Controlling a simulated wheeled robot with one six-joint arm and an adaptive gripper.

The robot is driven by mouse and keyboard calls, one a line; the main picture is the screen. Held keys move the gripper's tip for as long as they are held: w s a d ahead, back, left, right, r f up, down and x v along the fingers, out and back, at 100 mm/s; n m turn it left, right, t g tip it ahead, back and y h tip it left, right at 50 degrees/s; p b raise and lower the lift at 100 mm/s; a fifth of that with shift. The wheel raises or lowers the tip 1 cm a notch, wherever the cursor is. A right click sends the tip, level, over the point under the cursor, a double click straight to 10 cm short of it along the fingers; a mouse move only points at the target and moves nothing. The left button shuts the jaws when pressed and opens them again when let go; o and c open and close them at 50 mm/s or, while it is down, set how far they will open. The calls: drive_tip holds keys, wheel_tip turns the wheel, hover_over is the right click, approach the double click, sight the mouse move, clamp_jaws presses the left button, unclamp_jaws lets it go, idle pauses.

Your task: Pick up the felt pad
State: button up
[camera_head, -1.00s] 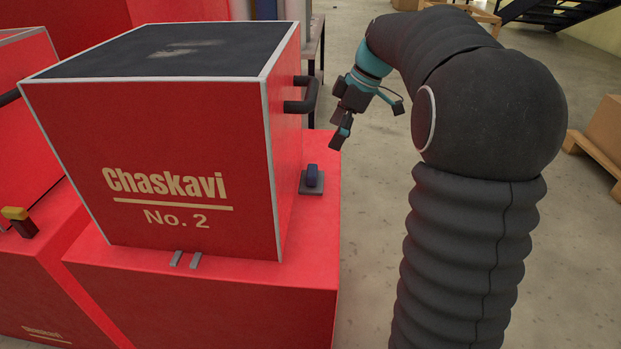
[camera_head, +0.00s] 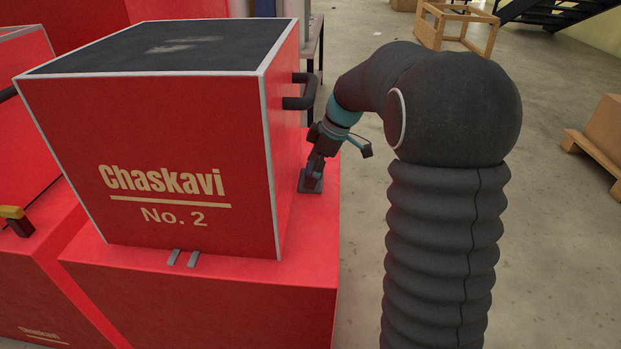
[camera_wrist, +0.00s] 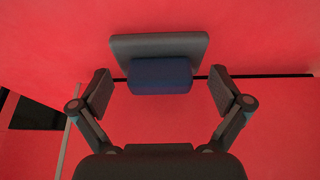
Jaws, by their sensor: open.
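The felt pad shows in the wrist view as a dark blue block (camera_wrist: 160,75) on a flat grey plate (camera_wrist: 160,45), resting on the red surface. My gripper (camera_wrist: 160,87) is open, with one finger on each side of the blue block and a gap to it on both sides. In the head view my gripper (camera_head: 312,180) points down over the grey plate (camera_head: 311,187) and hides the blue block. Whether the fingers touch anything is not clear there.
A large red box (camera_head: 165,165) marked "Chaskavi No. 2" stands just left of my gripper, with a dark handle (camera_head: 301,92) above it. The red base (camera_head: 250,295) ends just right of the plate. Open floor lies farther right.

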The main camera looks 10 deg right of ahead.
drive_tip(key=shift+a+f, duration=0.1)
drive_tip(key=shift+f, duration=0.1)
drive_tip(key=c, duration=1.3)
drive_tip(key=shift+f, duration=0.1)
drive_tip(key=shift+c, duration=0.6)
